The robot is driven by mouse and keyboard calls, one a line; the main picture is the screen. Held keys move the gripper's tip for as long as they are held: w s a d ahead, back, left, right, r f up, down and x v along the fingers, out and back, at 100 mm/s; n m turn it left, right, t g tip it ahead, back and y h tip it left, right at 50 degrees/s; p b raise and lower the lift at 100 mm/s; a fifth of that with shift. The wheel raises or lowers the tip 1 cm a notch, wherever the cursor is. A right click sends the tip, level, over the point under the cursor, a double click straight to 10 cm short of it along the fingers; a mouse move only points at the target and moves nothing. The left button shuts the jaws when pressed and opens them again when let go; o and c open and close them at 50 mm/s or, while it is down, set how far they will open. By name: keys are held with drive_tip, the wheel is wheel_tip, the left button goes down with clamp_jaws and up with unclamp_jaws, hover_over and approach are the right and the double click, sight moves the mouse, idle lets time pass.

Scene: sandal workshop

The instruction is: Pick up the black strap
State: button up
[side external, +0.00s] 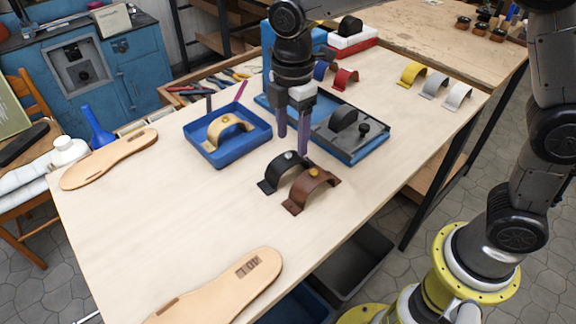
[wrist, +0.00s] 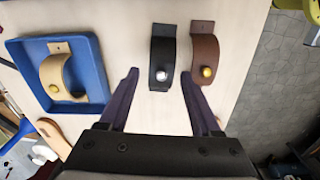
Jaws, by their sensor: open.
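The black strap (side external: 279,173) is an arched band with a silver stud, standing on the wooden table just left of a brown strap with a brass stud (side external: 312,187). In the wrist view the black strap (wrist: 162,56) lies ahead of and between my fingers, with the brown strap (wrist: 201,68) just to its right. My gripper (side external: 293,146) is open and empty, with its purple fingers pointing down above the table behind the black strap. In the wrist view my gripper (wrist: 160,82) has its fingers spread wide, the right fingertip close to the brown strap in the picture.
A blue tray (side external: 208,155) holding a tan strap (side external: 228,128) stands to the left. A blue-and-grey fixture (side external: 375,143) is right of my gripper. Tan soles (side external: 110,158) lie at the left and front. Yellow, grey and white straps (side external: 412,72) stand far right. The front middle is clear.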

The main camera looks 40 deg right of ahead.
sight(291, 152)
drive_tip(key=shift+s+a+f, duration=0.1)
drive_tip(key=shift+f, duration=1.4)
drive_tip(key=shift+s+a+f, duration=0.1)
drive_tip(key=shift+f, duration=1.4)
drive_tip(key=shift+c, duration=0.2)
clamp_jaws()
drive_tip(key=shift+r, duration=0.15)
